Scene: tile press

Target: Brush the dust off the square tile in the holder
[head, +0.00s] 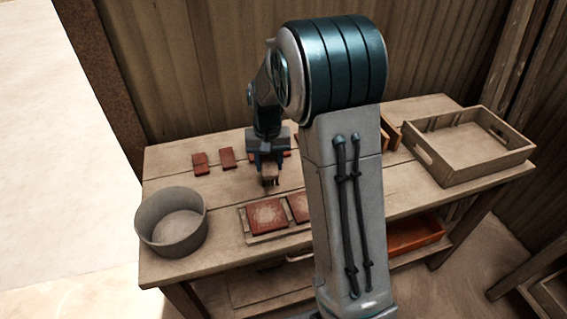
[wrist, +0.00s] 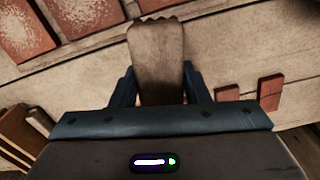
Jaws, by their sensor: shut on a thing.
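My gripper (head: 268,168) is shut on a wooden brush (wrist: 157,58) and holds it above the table, behind the tile holder in the head view. The brush (head: 269,177) shows a brown body with a scalloped far edge in the wrist view. The holder (head: 283,233) is a shallow wooden tray near the table's front edge. A square red tile (head: 267,216) with a pale dusty patch lies in it. Another red tile (head: 297,208) beside it is partly hidden by my arm. Dusty tiles (wrist: 22,32) also show at the wrist view's upper left. The brush is apart from them.
A round grey tub (head: 172,222) stands at the table's left front. Small red pieces (head: 200,163) lie toward the back. A wooden tray (head: 468,145) stands at the right. An orange-red tray (head: 415,235) is on the lower shelf. My arm hides the table's middle.

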